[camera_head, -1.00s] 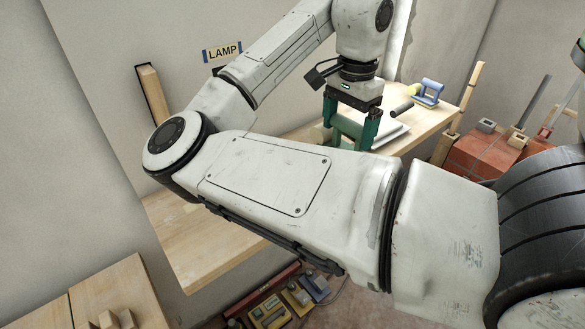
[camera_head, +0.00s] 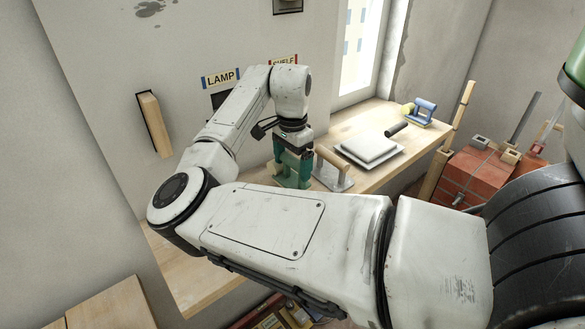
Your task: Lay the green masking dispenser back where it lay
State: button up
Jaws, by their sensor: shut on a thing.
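My gripper (camera_head: 291,158), with dark teal fingers, is at the bench by the wall. It is shut on a green thing (camera_head: 289,178), which I take to be the green masking dispenser. The dispenser is low over the wooden bench (camera_head: 338,132), just left of a trowel with a wooden handle. The fingers cover part of it. I cannot tell whether it touches the bench top. My own forearm hides the bench in front of it.
The trowel (camera_head: 334,168) stands close to the gripper's right. Further right are pale stacked slabs (camera_head: 368,150), a black roller-like handle (camera_head: 396,129) and a blue and yellow tool (camera_head: 424,110). LAMP sign (camera_head: 220,78) hangs on the wall.

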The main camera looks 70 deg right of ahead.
aim_at(293, 171)
jog(key=shift+f+p, duration=0.8)
jog(key=shift+f, duration=0.45)
jog(key=shift+f, duration=0.3)
jog(key=o, duration=1)
jog(key=shift+b, duration=0.3)
jog(key=shift+b, duration=0.35)
